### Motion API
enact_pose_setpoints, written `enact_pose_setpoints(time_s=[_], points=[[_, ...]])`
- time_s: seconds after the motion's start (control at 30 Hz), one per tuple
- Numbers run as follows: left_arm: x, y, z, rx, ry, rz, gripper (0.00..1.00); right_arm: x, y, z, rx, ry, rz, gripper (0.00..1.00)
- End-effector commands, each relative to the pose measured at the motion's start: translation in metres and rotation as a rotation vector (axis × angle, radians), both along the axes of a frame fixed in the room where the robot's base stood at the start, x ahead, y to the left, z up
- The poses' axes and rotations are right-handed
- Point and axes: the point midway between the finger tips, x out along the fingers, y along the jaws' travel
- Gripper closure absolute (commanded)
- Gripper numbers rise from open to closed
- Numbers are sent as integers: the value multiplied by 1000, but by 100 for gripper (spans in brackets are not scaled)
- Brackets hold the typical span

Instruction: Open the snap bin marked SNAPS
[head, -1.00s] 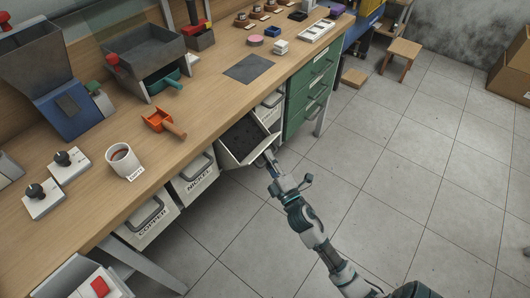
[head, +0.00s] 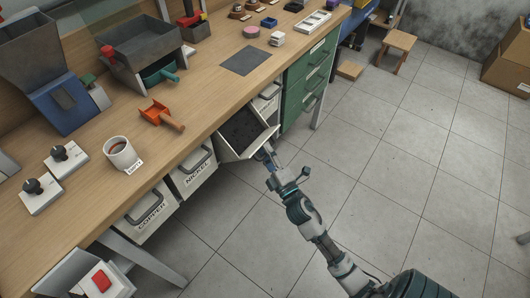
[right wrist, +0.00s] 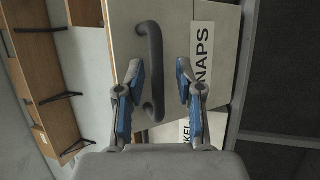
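The snap bin (head: 243,139) is tilted out from under the bench, its dark inside showing in the head view. Its front (right wrist: 178,50) fills the middle of the right wrist view, with a label partly reading "NAPS" (right wrist: 203,50) and a dark bar handle (right wrist: 153,65). My right gripper (head: 264,150) is at the bin's front in the head view. In the right wrist view my right gripper (right wrist: 158,82) has its blue-padded fingers apart. The handle's lower part shows between them, nearer the left finger; contact cannot be told. My left gripper is not in view.
The NICKEL bin (head: 195,170) and COPPER bin (head: 145,217) sit to the left under the bench (head: 205,115). Green drawers (head: 308,85) stand to the right. A cup (head: 122,154) and an orange scoop (head: 157,112) are on the bench.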

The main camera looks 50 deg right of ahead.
Motion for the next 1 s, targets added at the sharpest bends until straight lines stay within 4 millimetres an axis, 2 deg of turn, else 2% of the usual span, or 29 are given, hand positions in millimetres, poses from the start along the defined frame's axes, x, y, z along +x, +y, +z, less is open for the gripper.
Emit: enact_pose_setpoints(time_s=[0.2, 0.33, 0.7, 0.83, 1.0], points=[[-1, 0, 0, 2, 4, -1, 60, -1, 0, 1, -1, -2, -1, 63], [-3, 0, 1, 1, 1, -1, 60, -11, 3, -3, 0, 0, -1, 63], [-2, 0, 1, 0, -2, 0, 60, -82, 27, -26, 3, 4, -3, 63], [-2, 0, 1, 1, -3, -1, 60, -98, 33, -32, 2, 2, -2, 63], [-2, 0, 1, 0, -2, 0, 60, -108, 37, -34, 1, 1, -1, 63]])
